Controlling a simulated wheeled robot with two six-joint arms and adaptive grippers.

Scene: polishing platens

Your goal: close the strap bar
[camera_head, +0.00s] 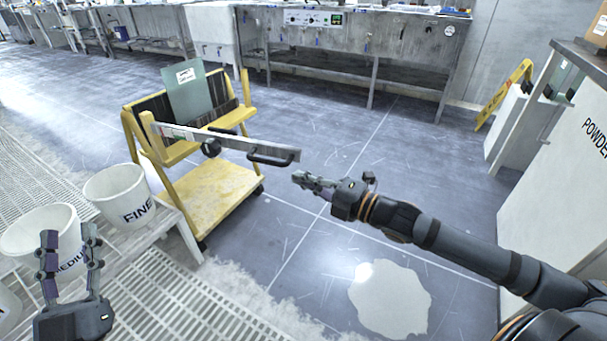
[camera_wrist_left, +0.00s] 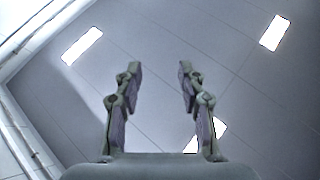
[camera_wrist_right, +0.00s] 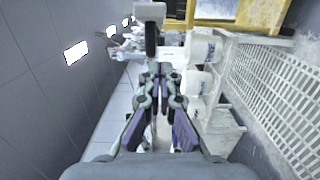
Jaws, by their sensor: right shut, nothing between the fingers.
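The strap bar (camera_head: 230,143) is a long pale metal bar hinged at the left post of the yellow cart (camera_head: 215,190). It swings out from the cart front, its free end over the floor to the right. It carries a black handle (camera_head: 270,159) near the free end and a black round knob (camera_head: 211,147). My right gripper (camera_head: 298,179) is shut and empty, just below and right of the bar's free end, apart from it. It also shows in the right wrist view (camera_wrist_right: 160,78). My left gripper (camera_head: 68,240) is open, fingers up, by the buckets; the left wrist view shows it empty (camera_wrist_left: 155,85).
A green plate (camera_head: 188,100) stands in the cart's rack. White buckets (camera_head: 118,193) sit on a bench at left. A pale puddle (camera_head: 390,300) lies on the floor below my right arm. A white cabinet (camera_head: 560,200) stands at right. The floor behind the gripper is clear.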

